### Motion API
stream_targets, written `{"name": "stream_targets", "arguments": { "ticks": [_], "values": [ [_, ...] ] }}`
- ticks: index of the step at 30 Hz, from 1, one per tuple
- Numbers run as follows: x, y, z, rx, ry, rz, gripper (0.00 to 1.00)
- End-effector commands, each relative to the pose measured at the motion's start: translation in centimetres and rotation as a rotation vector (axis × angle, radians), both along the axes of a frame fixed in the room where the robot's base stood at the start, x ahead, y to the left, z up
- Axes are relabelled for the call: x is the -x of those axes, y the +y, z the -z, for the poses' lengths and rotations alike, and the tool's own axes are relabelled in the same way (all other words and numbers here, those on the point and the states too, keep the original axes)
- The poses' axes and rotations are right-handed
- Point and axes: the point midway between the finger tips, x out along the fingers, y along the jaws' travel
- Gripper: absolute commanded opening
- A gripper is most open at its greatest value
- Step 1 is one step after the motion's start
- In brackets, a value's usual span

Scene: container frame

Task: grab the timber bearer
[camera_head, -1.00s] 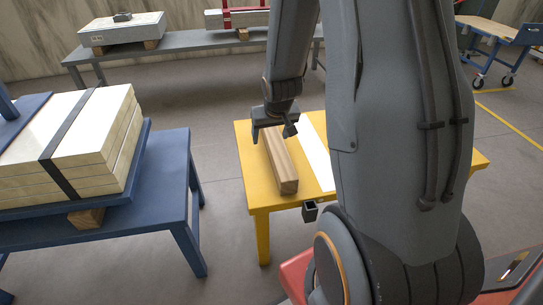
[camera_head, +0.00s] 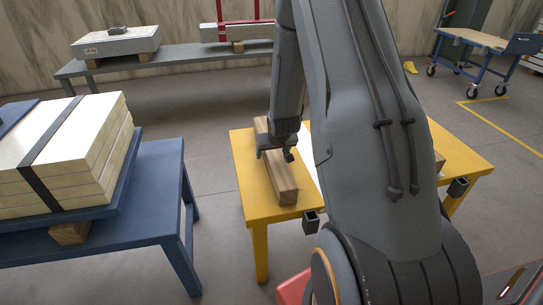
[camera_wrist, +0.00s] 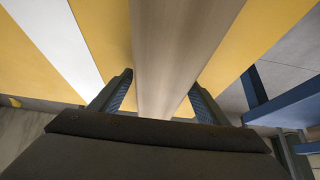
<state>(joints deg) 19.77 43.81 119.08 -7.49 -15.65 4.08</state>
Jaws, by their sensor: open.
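The timber bearer (camera_head: 284,189) is a long brown wooden beam lying on the left part of the yellow table (camera_head: 243,170). My gripper (camera_head: 275,152) is at the beam's middle in the head view, pointing down. In the wrist view the beam (camera_wrist: 180,50) runs between the two fingers of my gripper (camera_wrist: 155,95), one finger on each side. The jaws are open, with a gap visible beside the beam at the left finger. Whether either finger touches the wood I cannot tell. My arm hides part of the table.
A white strip (camera_wrist: 52,38) lies on the table beside the beam. A blue table (camera_head: 150,190) with strapped pale slabs (camera_head: 75,150) stands at the left, with floor between. A grey bench (camera_head: 180,60) is behind. A second wood piece (camera_head: 438,161) shows right of my arm.

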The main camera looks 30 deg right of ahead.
Motion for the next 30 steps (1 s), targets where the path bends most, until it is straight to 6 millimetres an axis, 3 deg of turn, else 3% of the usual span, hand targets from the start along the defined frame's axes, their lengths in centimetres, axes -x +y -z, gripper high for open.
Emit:
{"name": "stream_targets", "arguments": {
  "ticks": [8,21,30],
  "values": [
    [-0.25,-0.07,0.33,0.000,-0.001,0.000,0.69],
    [-0.22,-0.07,0.33,0.000,0.000,0.000,0.00],
    [-0.37,-0.12,-0.02,0.001,-0.005,0.000,0.00]
  ]
}}
